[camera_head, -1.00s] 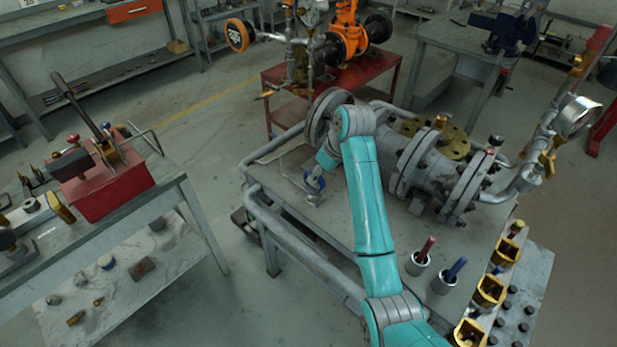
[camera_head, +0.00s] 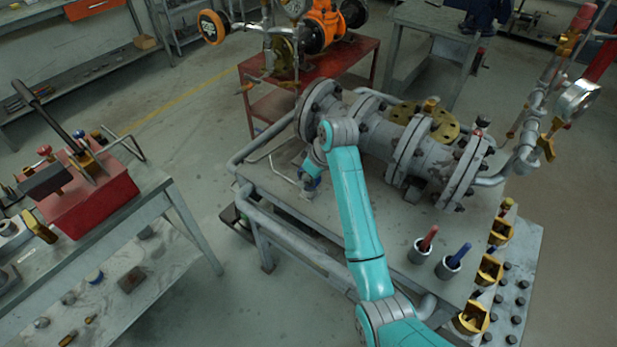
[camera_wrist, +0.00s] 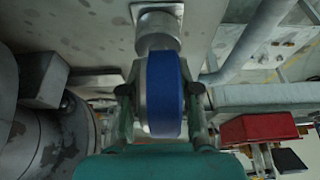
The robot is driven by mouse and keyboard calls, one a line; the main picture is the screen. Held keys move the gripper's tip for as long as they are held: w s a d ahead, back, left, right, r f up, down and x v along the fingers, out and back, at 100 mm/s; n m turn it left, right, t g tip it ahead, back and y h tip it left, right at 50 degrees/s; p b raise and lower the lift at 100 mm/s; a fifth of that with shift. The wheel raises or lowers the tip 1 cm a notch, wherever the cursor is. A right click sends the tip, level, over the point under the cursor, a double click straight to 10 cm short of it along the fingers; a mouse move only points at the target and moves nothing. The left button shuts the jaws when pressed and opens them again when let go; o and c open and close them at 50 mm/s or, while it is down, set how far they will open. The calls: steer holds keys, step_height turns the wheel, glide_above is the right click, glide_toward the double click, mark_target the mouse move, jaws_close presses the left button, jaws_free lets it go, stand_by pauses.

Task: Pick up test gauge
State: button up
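The test gauge (camera_wrist: 166,95) is a round blue-rimmed disc seen edge-on in the wrist view. It joins a grey cylindrical fitting (camera_wrist: 158,30) on the grey table. In the head view the gauge (camera_head: 311,184) is a small blue and grey shape at the table's left part, partly hidden by my arm. My gripper (camera_wrist: 161,95) has one finger on each side of the gauge. A thin gap seems to show at the left finger; the right finger is very close, and contact there is unclear. My gripper (camera_head: 313,172) is small and partly hidden in the head view.
A flanged grey pipe assembly (camera_head: 425,150) lies on the table behind my gripper. A grey rail (camera_head: 290,240) runs along the table's left edge. Two cups with red and blue handles (camera_head: 420,250) stand at the front right. A bench with a red box (camera_head: 95,190) is left.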

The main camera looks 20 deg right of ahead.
jaws_close()
steer(key=shift+r, duration=0.1)
step_height(320, 180, up, 10)
steer(key=shift+f, duration=0.1)
stand_by(0.4)
